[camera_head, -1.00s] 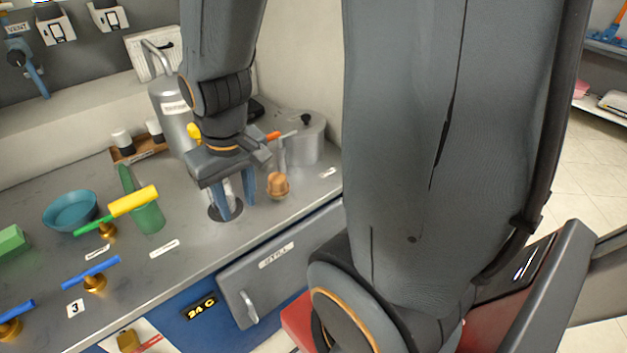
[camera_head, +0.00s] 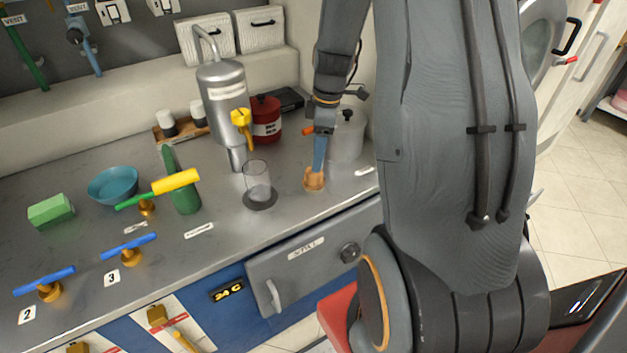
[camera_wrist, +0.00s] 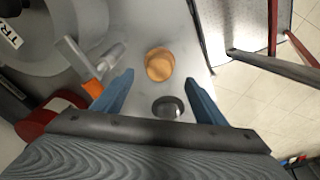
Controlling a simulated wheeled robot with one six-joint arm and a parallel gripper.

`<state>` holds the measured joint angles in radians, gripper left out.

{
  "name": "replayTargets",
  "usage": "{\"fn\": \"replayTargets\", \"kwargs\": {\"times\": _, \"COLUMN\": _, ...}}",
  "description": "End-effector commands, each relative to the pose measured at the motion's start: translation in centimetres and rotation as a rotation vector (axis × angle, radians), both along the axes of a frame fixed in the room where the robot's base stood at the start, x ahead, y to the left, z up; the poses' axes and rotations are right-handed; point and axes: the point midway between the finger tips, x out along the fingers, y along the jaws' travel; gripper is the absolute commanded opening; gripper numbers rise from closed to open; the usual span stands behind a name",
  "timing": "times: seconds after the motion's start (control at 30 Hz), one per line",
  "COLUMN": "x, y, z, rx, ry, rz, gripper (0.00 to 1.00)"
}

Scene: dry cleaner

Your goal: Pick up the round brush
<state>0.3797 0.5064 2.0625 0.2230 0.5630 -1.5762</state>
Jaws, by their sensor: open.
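The round brush (camera_head: 314,183), small with a tan wooden top, stands on the steel counter near its front edge, to the right of the glass. My gripper (camera_head: 319,160) points down right at the brush, and its blue finger overlaps the brush's top in the head view. In the wrist view, the brush (camera_wrist: 160,64) shows between and slightly beyond the tips of my gripper (camera_wrist: 159,76). The fingers are spread, with clear space on both sides of the brush. Contact is not visible.
A clear glass (camera_head: 257,180) on a dark disc stands left of the brush. A steel pot (camera_head: 347,137) and a valve with an orange lever (camera_head: 308,131) are close behind. A red can (camera_head: 266,120) and a steel dispenser (camera_head: 222,95) stand further left.

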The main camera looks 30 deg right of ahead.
Motion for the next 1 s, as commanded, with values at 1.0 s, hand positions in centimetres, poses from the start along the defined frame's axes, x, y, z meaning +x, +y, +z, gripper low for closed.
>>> {"fn": "replayTargets", "kwargs": {"times": 1.0, "x": 0.7, "y": 0.9, "z": -7.6, "rx": 0.000, "ry": -0.001, "rz": 0.008, "gripper": 0.66}}
